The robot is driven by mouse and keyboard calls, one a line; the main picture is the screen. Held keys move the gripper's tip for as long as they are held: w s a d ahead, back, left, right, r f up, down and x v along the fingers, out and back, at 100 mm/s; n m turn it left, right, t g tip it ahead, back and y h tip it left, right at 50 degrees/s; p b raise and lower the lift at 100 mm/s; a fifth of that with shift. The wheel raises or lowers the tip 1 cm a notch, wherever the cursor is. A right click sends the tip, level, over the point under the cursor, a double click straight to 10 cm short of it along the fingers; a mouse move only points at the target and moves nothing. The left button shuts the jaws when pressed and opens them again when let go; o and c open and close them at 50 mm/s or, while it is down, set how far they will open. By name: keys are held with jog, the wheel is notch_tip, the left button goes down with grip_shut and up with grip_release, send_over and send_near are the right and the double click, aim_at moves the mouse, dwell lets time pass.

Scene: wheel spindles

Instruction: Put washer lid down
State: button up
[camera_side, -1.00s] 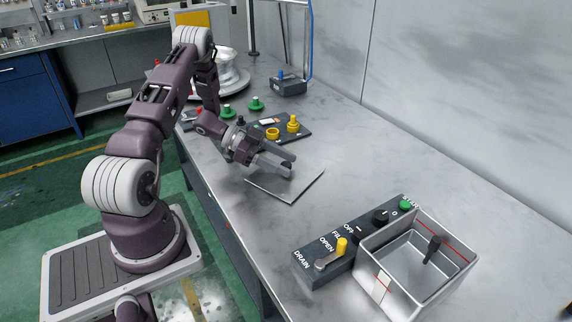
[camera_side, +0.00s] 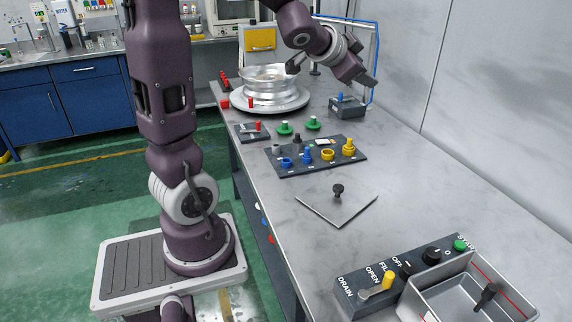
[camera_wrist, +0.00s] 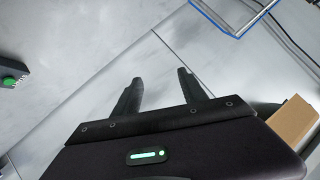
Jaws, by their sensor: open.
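The washer lid (camera_side: 322,208) is a thin grey square plate with a black knob (camera_side: 338,190) on top. It lies flat on the table in the side view, knob up, with nothing touching it. The washer (camera_side: 415,309) is an open-topped metal box at the lower right, with a red line around its inside and a dark handle inside. My gripper (camera_side: 368,79) is raised over the far part of the table, well away from the lid. In the wrist view my gripper (camera_wrist: 158,84) is open, with nothing between its fingers.
A control panel (camera_side: 352,289) with knobs and a yellow lever adjoins the washer. A dark tray (camera_side: 288,168) with blue and yellow parts sits behind the lid. Two green knobbed pieces (camera_side: 284,128), a silver wheel on a round base (camera_side: 270,101) and a blue-knobbed box (camera_side: 346,109) stand farther back.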

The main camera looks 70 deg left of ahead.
jog(key=s+d+f+n+g+h, duration=0.1)
jog(key=s+d+f+g+h, duration=0.1)
jog(key=s+d, duration=0.8)
jog(key=s+d+f+g+h, duration=0.3)
jog(key=s+d, duration=0.8)
jog(key=s, duration=0.5)
jog(key=shift+d+f+n+g, duration=0.2)
jog(key=shift+f+n+g, duration=0.1)
jog(key=shift+f+n, duration=0.1)
